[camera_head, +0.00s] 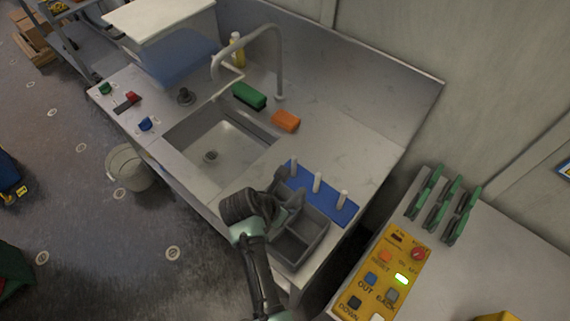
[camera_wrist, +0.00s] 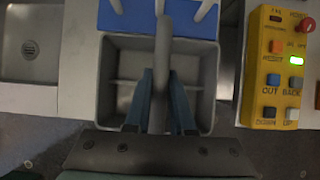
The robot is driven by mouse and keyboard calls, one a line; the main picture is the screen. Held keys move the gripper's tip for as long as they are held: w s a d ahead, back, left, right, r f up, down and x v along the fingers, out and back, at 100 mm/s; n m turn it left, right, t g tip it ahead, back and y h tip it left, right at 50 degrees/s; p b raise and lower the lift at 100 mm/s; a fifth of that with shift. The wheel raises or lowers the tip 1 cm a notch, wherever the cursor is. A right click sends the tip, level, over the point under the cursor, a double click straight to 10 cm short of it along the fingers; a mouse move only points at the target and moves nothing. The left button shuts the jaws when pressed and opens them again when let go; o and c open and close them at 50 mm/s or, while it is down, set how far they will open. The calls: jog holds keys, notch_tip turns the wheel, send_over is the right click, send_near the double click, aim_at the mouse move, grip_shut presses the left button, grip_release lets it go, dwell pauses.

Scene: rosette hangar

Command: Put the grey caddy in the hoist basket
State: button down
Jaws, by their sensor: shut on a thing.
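The grey caddy (camera_head: 304,233) stands on the near right end of the sink counter, in front of a blue peg board. It is an open box with compartments and a raised middle handle. In the wrist view the caddy (camera_wrist: 203,75) fills the middle, its handle running between my fingers. My gripper (camera_wrist: 160,95) is shut on that handle; in the head view my gripper (camera_head: 278,212) is partly hidden behind my wrist. The caddy looks level and close to the counter; I cannot tell whether it touches it. I cannot make out the hoist basket in either view.
The blue board (camera_head: 336,207) with white pegs is just behind the caddy. The sink (camera_head: 225,140) with a tall faucet (camera_head: 278,65) lies to the left. A yellow control box (camera_head: 382,275) and green clips (camera_head: 443,205) are on the right-hand bench. A bucket (camera_head: 130,168) stands on the floor.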

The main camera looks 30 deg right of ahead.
jog(key=shift+d, duration=0.1)
jog(key=c, duration=1.2)
grip_release()
jog(key=shift+f, duration=0.15)
jog(key=o, duration=0.4)
jog(key=shift+o, duration=0.2)
